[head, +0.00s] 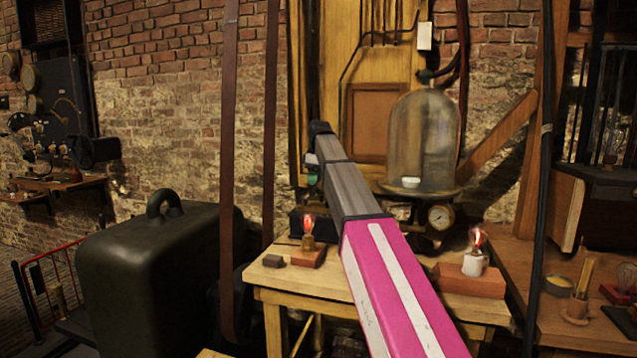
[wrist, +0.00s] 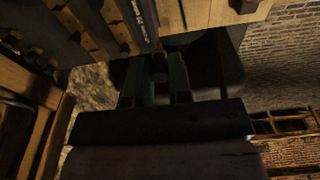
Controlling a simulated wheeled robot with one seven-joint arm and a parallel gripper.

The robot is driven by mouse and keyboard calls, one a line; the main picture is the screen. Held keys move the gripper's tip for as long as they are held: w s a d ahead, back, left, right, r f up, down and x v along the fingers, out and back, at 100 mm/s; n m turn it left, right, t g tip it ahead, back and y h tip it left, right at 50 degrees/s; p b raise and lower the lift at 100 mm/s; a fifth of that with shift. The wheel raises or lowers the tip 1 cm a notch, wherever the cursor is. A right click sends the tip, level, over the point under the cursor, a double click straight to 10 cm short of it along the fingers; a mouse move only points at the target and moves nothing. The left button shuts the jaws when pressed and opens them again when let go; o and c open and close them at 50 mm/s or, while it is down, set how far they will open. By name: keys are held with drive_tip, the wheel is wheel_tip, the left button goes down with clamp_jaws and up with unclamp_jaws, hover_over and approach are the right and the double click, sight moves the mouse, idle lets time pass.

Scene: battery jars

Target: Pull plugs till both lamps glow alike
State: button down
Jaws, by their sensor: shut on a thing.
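The left lamp (head: 308,235), on a small wooden base on the table, glows red-orange. The right lamp (head: 476,247), in a white holder on a reddish block, also glows red-orange; I cannot tell whether they match exactly. My gripper (head: 312,172) is at the far end of my magenta and grey arm, mostly hidden behind it. In the wrist view, my gripper's two dark green fingers (wrist: 158,84) are close together around a small dark thing, likely a plug (wrist: 160,76). Several dark plugs (wrist: 122,48) stand in wooden strips at the upper left of that view.
A wooden table (head: 330,300) bears both lamps. A glass bell jar (head: 425,140) stands behind it above a gauge (head: 440,216). A large dark case (head: 150,275) with a loop handle is at left. A dark post (head: 541,200) rises at right beside a bench.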

drive_tip(key=w+d+f+m, duration=0.3)
drive_tip(key=w+d+m, duration=0.3)
drive_tip(key=w+d, duration=0.6)
drive_tip(key=shift+t, duration=0.3)
drive_tip(key=shift+s+d+f, duration=0.15)
drive_tip(key=shift+f, duration=0.75)
drive_tip(key=shift+s+d+f, duration=0.1)
drive_tip(key=shift+d+f, duration=0.1)
drive_tip(key=shift+f, duration=0.65)
drive_tip(key=shift+s+d+f, duration=0.15)
drive_tip(key=shift+f, duration=0.75)
drive_tip(key=shift+f, duration=1.3)
drive_tip(key=c, duration=1)
unclamp_jaws()
drive_tip(key=shift+o, duration=0.2)
